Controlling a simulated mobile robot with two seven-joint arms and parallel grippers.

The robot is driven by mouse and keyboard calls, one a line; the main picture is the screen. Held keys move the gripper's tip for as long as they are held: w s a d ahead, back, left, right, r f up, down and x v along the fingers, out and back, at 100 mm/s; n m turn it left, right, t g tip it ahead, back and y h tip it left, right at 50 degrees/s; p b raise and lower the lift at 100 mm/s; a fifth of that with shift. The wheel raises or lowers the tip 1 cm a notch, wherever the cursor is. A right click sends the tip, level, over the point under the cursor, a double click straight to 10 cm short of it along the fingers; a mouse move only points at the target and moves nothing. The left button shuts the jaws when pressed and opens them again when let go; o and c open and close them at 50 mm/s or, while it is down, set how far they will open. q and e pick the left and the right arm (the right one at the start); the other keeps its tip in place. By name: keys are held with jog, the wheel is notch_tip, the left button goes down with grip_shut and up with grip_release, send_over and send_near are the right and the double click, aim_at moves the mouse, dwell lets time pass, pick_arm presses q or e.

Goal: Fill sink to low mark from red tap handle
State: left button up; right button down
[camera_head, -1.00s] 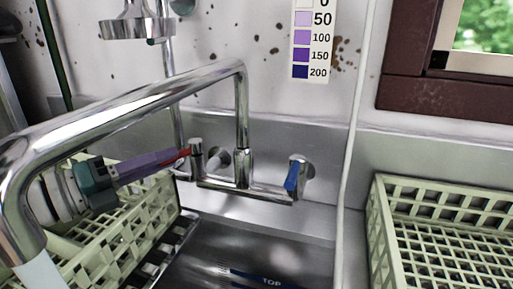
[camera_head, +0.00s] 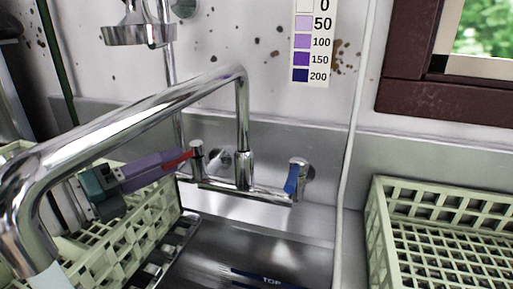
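The red tap handle (camera_head: 179,159) sits at the left end of the chrome mixer tap (camera_head: 243,170). My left gripper (camera_head: 183,158), with purple fingers, reaches it from the left. Its fingertips lie at the handle, touching or very close; whether they are closed around it is hidden. A blue handle (camera_head: 292,179) is at the tap's right end. The large spout (camera_head: 110,112) curves toward the lower left; a pale strip shows below its end, and I cannot tell if it is water. The sink basin (camera_head: 215,250) shows a blue line marked TOP (camera_head: 271,281); lower marks are out of view. My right gripper is not in view.
A pale green crate (camera_head: 125,240) stands at the left below my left gripper. Another pale crate (camera_head: 405,187) is at the right. A colour chart (camera_head: 313,40) hangs on the stained wall. A white hose or cord (camera_head: 350,170) runs down right of the tap.

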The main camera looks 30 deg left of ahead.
pick_arm(q)
jog(key=v, duration=1)
dwell(7.0)
